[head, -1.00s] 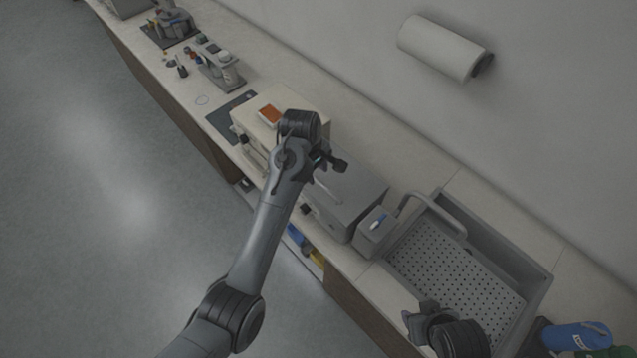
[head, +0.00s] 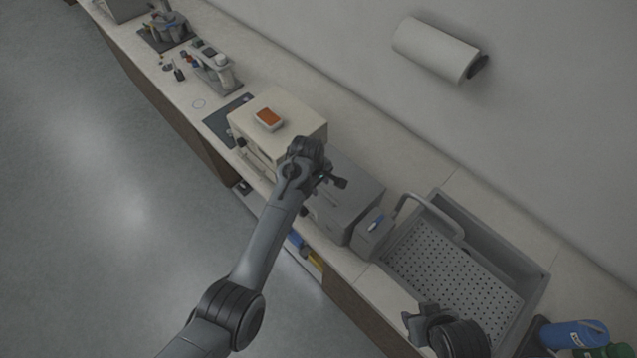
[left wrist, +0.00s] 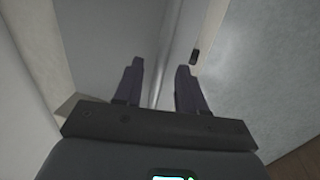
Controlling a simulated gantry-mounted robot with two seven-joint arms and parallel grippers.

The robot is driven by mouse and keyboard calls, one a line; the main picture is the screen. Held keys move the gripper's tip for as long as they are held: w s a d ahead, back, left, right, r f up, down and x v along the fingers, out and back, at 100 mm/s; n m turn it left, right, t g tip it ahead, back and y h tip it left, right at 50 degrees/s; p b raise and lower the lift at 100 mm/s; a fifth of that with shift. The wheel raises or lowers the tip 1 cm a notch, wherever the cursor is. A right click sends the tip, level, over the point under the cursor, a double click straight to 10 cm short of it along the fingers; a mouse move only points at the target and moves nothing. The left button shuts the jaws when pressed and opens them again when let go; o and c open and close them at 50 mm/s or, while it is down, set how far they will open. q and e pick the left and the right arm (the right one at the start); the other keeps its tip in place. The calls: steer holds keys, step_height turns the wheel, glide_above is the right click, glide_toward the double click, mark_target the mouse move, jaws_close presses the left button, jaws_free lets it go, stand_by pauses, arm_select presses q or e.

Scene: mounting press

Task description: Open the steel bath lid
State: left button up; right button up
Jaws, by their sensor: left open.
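The steel bath (head: 360,193) is a grey metal box on the bench, right of the cream box, and its lid appears shut. My left gripper (head: 334,181) is over the bath's left part, and my arm hides some of the lid. In the left wrist view my left gripper (left wrist: 160,82) is open, its two dark fingers apart. A shiny steel strip (left wrist: 167,55) runs between and beyond them; I cannot tell whether it is a handle or an edge, nor whether the fingers touch it. My right gripper (head: 422,315) is over the sink's near-left edge; its jaw state is unclear.
A cream box (head: 292,112) with an orange-topped item stands left of the bath. A small grey box (head: 371,240) and a sink (head: 490,228) with a perforated tray (head: 450,272) lie to its right. Blue bottle (head: 575,334) at lower right. Bench behind is clear.

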arm_select(q)
jaws_close()
stand_by(0.3)
